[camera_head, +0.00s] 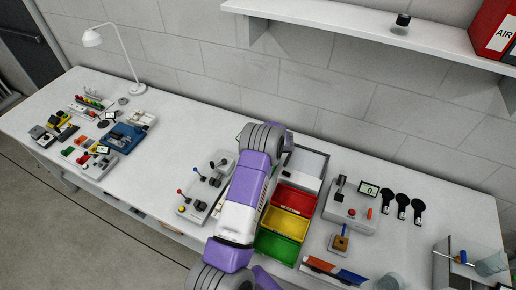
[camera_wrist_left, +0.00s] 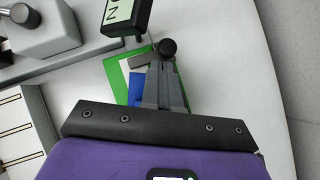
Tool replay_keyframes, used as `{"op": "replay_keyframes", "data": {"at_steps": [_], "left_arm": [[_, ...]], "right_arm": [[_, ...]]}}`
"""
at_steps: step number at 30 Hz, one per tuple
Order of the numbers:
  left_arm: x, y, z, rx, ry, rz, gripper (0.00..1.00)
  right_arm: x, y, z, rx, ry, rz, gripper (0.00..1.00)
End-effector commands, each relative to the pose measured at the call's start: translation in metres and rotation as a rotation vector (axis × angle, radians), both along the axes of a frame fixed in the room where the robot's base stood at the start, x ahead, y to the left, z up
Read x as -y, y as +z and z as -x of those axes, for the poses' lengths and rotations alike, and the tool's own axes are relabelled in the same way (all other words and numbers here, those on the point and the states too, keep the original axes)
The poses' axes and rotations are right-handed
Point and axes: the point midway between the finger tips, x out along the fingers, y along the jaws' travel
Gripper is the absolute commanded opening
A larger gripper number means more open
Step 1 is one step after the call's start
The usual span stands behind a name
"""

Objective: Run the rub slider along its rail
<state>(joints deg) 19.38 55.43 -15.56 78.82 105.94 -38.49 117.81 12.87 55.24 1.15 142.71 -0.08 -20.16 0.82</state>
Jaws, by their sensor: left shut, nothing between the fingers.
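My left gripper (camera_wrist_left: 167,72) shows in the left wrist view, with its dark grey fingers shut and empty. A round black knob (camera_wrist_left: 168,48) shows at the fingertips; I cannot tell whether they touch it. A green plate (camera_wrist_left: 117,80) with white and blue parts lies below and beside the fingers. I cannot tell for certain which part is the rub slider, and its rail is not clear. In the head view a purple and white arm of mine covers the middle of the bench; no gripper shows there.
A display (camera_wrist_left: 125,12) and a grey block with a black knob (camera_wrist_left: 22,14) stand near the left gripper. On the bench (camera_head: 165,150) are a lever panel (camera_head: 190,208), red, yellow and green bins (camera_head: 280,248) and a lamp (camera_head: 117,53). A shelf (camera_head: 345,16) runs above.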

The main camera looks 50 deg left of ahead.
Motion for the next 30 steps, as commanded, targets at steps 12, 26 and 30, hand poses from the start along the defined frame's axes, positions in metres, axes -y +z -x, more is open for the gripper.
{"op": "replay_keyframes", "data": {"at_steps": [12,26,30], "left_arm": [[0.070,0.060,0.002,0.003,-0.006,-0.001,0.00],[0.089,0.084,0.004,-0.001,-0.004,0.000,0.00],[0.089,0.089,0.004,-0.001,-0.004,0.000,0.00]], "right_arm": [[0.000,-0.010,0.000,0.000,0.000,0.000,0.00],[0.000,-0.011,0.000,0.000,0.000,0.000,0.00],[0.000,-0.006,0.000,0.000,0.000,0.000,0.00]]}}
